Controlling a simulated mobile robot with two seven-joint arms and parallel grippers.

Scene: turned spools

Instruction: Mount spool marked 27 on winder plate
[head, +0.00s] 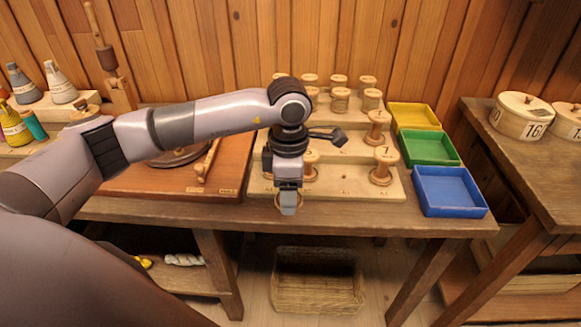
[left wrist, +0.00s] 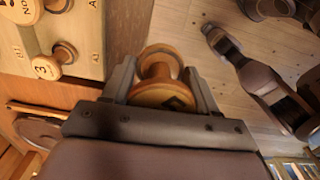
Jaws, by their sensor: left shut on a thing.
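My left gripper (head: 288,207) is in front of the stepped spool rack (head: 345,186), pointing down over the table's front edge. In the left wrist view it is shut on a wooden spool (left wrist: 158,95), with one finger on each side. The spool's top flange carries a dark mark; I cannot read a number on it. The winder plate (head: 180,158) is a dark round disc on the brown board, left of the rack and partly hidden by my left arm.
Several other spools stand on the rack, one at its front right (head: 384,165). Yellow (head: 414,117), green (head: 428,148) and blue (head: 449,190) trays line its right side. A wicker basket (head: 318,282) is below.

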